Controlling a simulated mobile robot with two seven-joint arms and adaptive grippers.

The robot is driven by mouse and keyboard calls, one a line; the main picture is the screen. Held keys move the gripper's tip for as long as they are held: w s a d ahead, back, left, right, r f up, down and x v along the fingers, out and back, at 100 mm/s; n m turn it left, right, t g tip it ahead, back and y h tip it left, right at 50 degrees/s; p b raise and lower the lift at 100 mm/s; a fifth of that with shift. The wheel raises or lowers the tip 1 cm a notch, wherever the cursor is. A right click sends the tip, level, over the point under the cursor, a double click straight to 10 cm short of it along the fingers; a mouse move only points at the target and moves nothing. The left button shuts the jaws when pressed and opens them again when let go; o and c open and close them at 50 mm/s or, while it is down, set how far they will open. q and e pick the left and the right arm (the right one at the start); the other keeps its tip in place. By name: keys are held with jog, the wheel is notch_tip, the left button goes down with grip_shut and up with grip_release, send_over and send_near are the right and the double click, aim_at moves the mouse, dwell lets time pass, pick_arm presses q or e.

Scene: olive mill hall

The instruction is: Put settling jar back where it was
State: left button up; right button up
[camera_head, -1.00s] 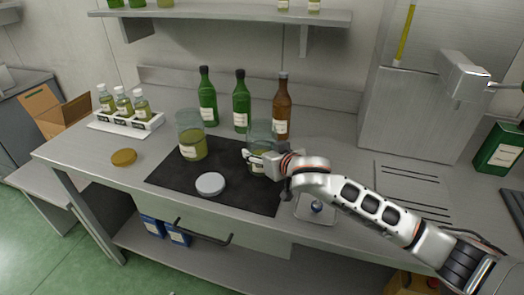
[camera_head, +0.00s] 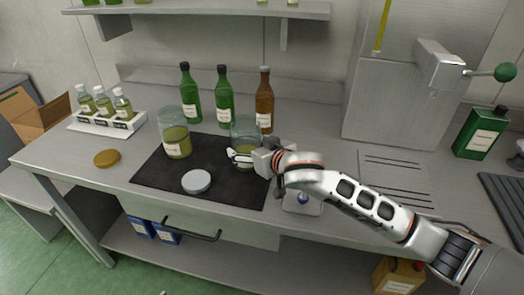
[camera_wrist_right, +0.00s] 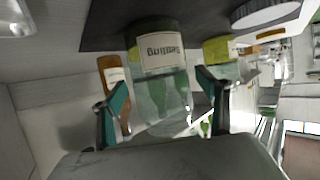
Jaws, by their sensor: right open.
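Two glass settling jars with olive-coloured contents and white labels stand on a dark mat (camera_head: 150,172), one at left (camera_head: 174,130) and one at right (camera_head: 246,128). My right gripper (camera_head: 238,157) is at the right jar, low on its front side, and covers part of it. In the right wrist view the picture is upside down; that jar (camera_wrist_right: 163,75) stands between the two open fingers (camera_wrist_right: 166,80). I cannot tell whether the pads touch the glass. The left jar shows behind it in the wrist view (camera_wrist_right: 218,50). My left gripper is not in view.
A grey round lid (camera_head: 196,181) lies at the mat's front. Two green bottles (camera_head: 190,95) and a brown bottle (camera_head: 264,102) stand behind the jars. A rack of small bottles (camera_head: 105,122) and an amber lid (camera_head: 107,158) are at left. The bench between is clear.

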jog(key=v, duration=0.9)
jog(key=shift+p, duration=0.4)
jog(key=shift+s+f, duration=0.1)
